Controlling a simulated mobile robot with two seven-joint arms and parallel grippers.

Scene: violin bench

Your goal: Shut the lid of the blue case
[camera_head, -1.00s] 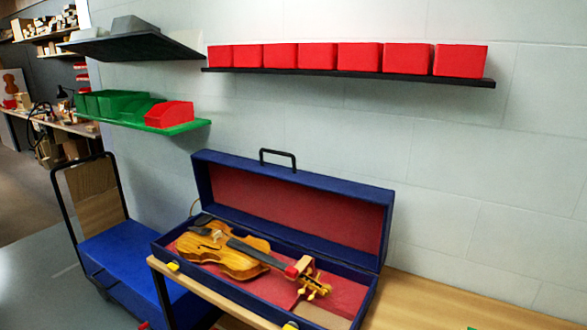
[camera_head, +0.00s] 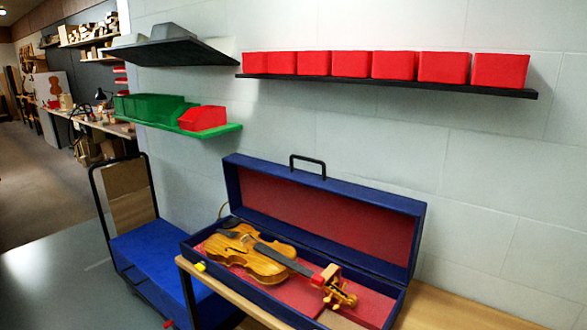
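The blue case (camera_head: 192,249) stands open on a wooden bench, with its red-lined lid (camera_head: 320,210) raised upright at the back near the wall. A black handle (camera_head: 307,167) is on the lid's top edge. A brown violin (camera_head: 248,258) lies in the red-lined case, with its scroll end toward the right. Neither of my grippers is in view.
The wooden bench top (camera_head: 440,309) shows clear at the right. A blue platform cart (camera_head: 150,247) stands left of the bench. Shelves with red bins (camera_head: 394,65) and green bins (camera_head: 150,107) hang on the wall above.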

